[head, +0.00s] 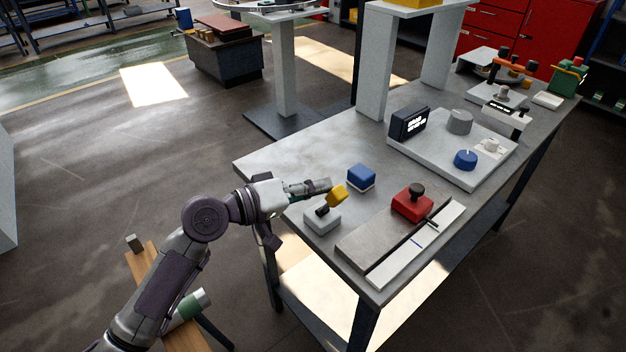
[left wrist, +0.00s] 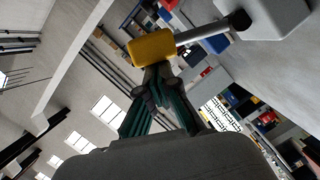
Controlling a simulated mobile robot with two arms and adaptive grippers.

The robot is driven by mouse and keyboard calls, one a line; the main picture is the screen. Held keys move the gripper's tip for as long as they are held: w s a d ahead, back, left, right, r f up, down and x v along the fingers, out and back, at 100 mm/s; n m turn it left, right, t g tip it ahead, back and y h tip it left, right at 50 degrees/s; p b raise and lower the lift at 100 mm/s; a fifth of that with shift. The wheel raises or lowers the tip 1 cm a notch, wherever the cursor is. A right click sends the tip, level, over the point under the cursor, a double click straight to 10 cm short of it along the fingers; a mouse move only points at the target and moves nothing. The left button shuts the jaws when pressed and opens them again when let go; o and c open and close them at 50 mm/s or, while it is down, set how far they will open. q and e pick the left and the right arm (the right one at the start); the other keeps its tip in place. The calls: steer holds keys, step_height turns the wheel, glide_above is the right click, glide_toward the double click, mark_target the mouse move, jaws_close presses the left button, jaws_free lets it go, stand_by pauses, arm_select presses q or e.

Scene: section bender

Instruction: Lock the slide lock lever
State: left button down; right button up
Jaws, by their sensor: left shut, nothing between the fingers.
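A lever with a yellow grip (head: 337,196) and a dark shaft stands tilted on a small light grey base (head: 322,219) near the bench's left front edge. In the left wrist view the yellow grip (left wrist: 152,47) sits just past my fingertips, and its metal shaft runs right to the grey base (left wrist: 262,14). My left gripper (head: 328,185) is shut and empty beside the yellow grip. Its closed fingertips show in the left wrist view (left wrist: 157,74). I cannot tell whether they touch the grip. My right gripper is not in view.
A blue block (head: 361,177) sits just behind the lever. A red slide block (head: 412,204) with a black knob sits on a flat rail (head: 385,241) to the right. A control panel with a display (head: 408,123) and dials stands further back. The bench's left corner is bare.

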arm_select(q)
steer(key=shift+s+d+f+m, duration=0.1)
steer(key=shift+s+d+m, duration=0.05)
steer(key=shift+s+m, duration=0.15)
steer(key=shift+f, duration=0.1)
stand_by(0.3)
steer(key=v, duration=1.2)
steer(key=shift+r, duration=0.25)
steer(key=shift+w, duration=0.1)
